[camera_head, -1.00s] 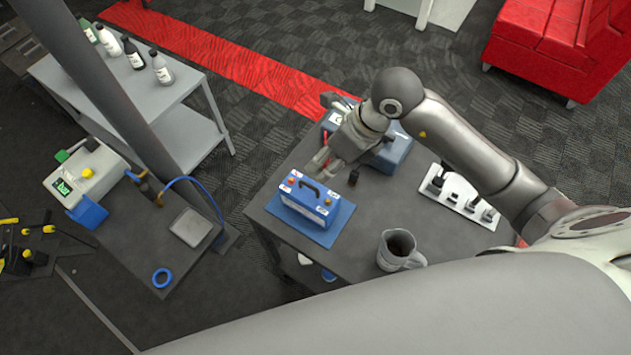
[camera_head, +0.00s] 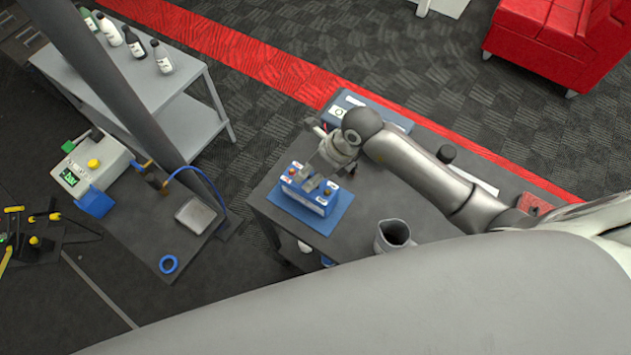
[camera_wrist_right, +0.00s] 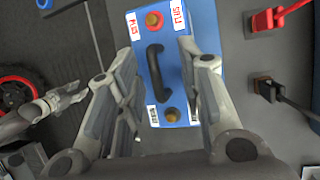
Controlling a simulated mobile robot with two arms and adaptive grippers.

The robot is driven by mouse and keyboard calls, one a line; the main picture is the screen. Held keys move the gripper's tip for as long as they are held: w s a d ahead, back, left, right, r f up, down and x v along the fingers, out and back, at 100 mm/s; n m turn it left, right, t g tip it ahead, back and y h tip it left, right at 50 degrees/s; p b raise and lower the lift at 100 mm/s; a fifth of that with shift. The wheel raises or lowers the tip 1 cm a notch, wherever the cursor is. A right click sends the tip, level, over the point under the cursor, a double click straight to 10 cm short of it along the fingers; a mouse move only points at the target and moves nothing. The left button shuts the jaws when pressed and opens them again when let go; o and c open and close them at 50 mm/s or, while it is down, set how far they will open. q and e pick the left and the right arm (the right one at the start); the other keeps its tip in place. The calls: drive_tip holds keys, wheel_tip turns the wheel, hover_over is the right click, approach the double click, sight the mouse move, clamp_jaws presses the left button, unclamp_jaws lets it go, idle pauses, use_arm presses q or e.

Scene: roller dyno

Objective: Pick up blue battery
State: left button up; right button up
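The blue battery (camera_head: 313,205) stands upright on a blue mat (camera_head: 342,212) at the left end of the grey table. It has a black handle, a red terminal and a brass-coloured terminal on top. My right gripper (camera_head: 314,181) is right over the battery. In the right wrist view the battery (camera_wrist_right: 180,75) lies between the spread fingers of my right gripper (camera_wrist_right: 157,50), with the black handle (camera_wrist_right: 157,72) between them. The gripper is open and I see no finger closed on the handle. A grey jointed part at the left of the wrist view looks like my left gripper (camera_wrist_right: 62,102); its opening is unclear.
A metal jug (camera_head: 392,236) stands near the front of the table. A blue case (camera_head: 372,108) is behind my right arm. Red and black clamps (camera_wrist_right: 268,20) lie right of the battery in the wrist view. A side bench holds a tester (camera_head: 90,165).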

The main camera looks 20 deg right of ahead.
clamp_jaws()
idle(0.3)
